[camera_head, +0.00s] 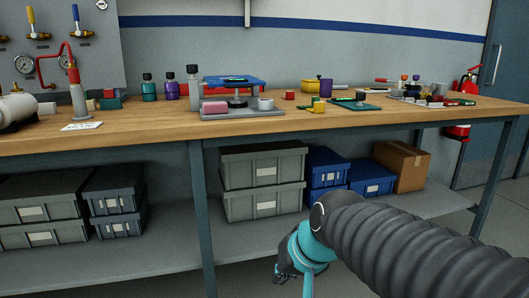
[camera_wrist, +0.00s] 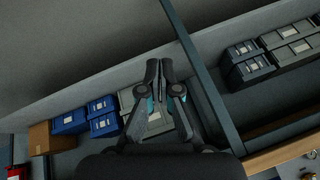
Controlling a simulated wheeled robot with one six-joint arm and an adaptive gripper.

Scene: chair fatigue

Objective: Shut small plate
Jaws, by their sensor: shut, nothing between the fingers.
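A small blue plate (camera_head: 215,84) rests on top of a dark round stand on a grey base (camera_head: 240,113), on the workbench near the middle in the head view. I cannot tell for certain that this is the small plate named in the task. My gripper (camera_head: 283,275) hangs low in front of the workbench, well below the bench top and apart from the plate. In the wrist view my gripper (camera_wrist: 158,68) has its two fingers together with nothing between them. The plate does not show in the wrist view.
The wooden workbench (camera_head: 330,119) carries bottles, a pink block, a yellow bowl (camera_head: 311,86) and small coloured parts. Grey crates (camera_head: 262,185), blue crates and a cardboard box (camera_head: 402,165) sit on the lower shelf. A bench leg (camera_head: 202,215) stands left of my gripper.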

